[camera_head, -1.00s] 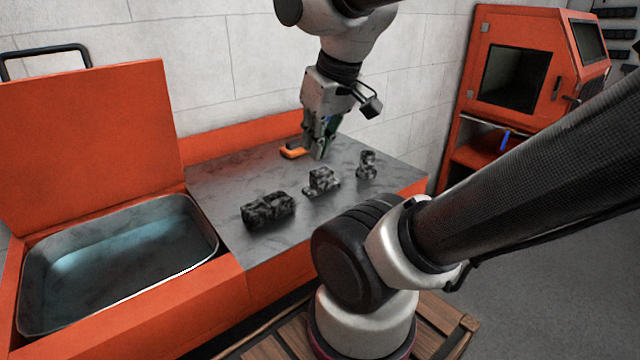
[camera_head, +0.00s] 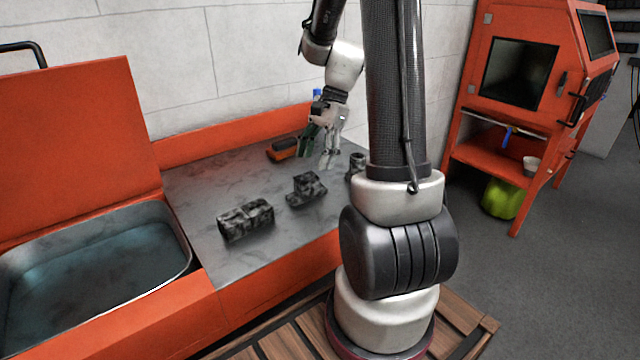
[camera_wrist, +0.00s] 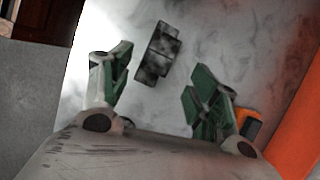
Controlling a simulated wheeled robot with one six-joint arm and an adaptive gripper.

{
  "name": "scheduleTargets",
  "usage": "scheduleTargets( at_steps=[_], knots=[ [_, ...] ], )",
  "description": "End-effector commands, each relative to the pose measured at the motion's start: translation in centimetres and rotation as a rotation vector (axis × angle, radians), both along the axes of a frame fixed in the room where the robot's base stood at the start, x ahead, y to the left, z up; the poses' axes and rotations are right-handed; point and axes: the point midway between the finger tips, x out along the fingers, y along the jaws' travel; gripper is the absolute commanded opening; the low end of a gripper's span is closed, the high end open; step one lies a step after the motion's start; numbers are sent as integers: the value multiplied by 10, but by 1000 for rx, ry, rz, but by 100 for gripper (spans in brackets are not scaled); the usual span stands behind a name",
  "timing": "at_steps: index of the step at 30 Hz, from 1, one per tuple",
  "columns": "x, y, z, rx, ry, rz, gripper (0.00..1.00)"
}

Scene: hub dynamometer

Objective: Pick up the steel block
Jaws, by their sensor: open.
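A dark, mottled rectangular block (camera_head: 246,219), which looks like the steel block, lies on the grey bench top (camera_head: 205,190) near the basin. A stepped dark part (camera_head: 306,189) sits to its right, and a small upright dark part (camera_head: 357,163) stands further right, partly hidden by my arm. My gripper (camera_head: 318,156) is open and empty above the back of the bench, away from the rectangular block. In the wrist view, one dark stepped-looking part (camera_wrist: 158,54) lies beyond the open fingers; I cannot tell which part it is.
An orange and black object (camera_head: 283,149) lies at the bench's back. A water-filled basin (camera_head: 95,265) with a raised orange lid (camera_head: 80,150) adjoins the bench on the left. An orange cabinet (camera_head: 530,130) stands right, with a yellow-green container (camera_head: 502,199) below.

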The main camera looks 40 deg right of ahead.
Motion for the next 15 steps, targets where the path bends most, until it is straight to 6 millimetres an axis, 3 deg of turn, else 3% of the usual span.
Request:
scheduleTargets(
  at_steps=[6,15],
  knots=[
    [3,6,-1,16,53,-160,61],
    [-1,19,-36,15,59,-165,61]
  ],
)
